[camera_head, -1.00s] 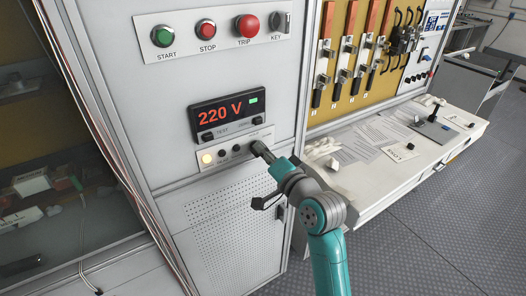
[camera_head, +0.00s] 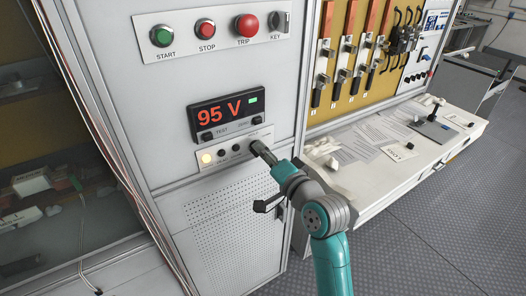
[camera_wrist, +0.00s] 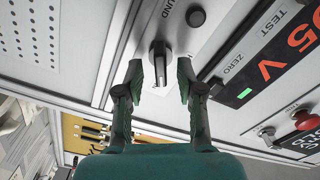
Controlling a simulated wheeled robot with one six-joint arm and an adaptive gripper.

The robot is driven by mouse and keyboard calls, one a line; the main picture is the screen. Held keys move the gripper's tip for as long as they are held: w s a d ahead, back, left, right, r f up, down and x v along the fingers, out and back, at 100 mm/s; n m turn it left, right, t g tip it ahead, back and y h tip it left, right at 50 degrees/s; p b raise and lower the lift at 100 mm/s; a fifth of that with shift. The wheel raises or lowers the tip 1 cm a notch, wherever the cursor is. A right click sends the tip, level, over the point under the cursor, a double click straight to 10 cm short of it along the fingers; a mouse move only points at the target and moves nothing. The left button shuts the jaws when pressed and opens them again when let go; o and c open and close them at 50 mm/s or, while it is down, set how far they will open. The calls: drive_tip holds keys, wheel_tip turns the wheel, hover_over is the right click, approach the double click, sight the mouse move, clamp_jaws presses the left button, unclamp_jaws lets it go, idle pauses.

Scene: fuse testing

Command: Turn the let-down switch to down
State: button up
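The let-down switch appears to be the black rotary knob (camera_wrist: 160,62) on a light plate in the wrist view. My gripper (camera_wrist: 159,78) has one finger on each side of it, with visible gaps between fingers and knob. Its handle lies roughly along the fingers' direction. The display (camera_head: 219,112) above that plate reads 95 V in red, with a green light lit.
A plate with START (camera_head: 162,36), STOP (camera_head: 205,29) and TRIP (camera_head: 247,25) buttons and a key switch (camera_head: 279,21) is higher up. A lit yellowish lamp (camera_head: 206,158) and small dark buttons are left of my gripper. A white bench (camera_head: 380,175) stands at right.

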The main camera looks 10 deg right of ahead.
drive_tip(key=v, duration=1.1)
drive_tip(key=s+d+f+n+g+h, duration=0.15)
drive_tip(key=s+f+h, duration=0.35)
drive_tip(key=s+f, duration=1.15)
drive_tip(key=s+f+n, duration=0.3)
drive_tip(key=s+n, duration=0.4)
drive_tip(key=s, duration=1.6)
drive_tip(key=shift+s+g+h, duration=0.2)
drive_tip(key=shift+g+h, duration=0.1)
drive_tip(key=shift+g, duration=0.15)
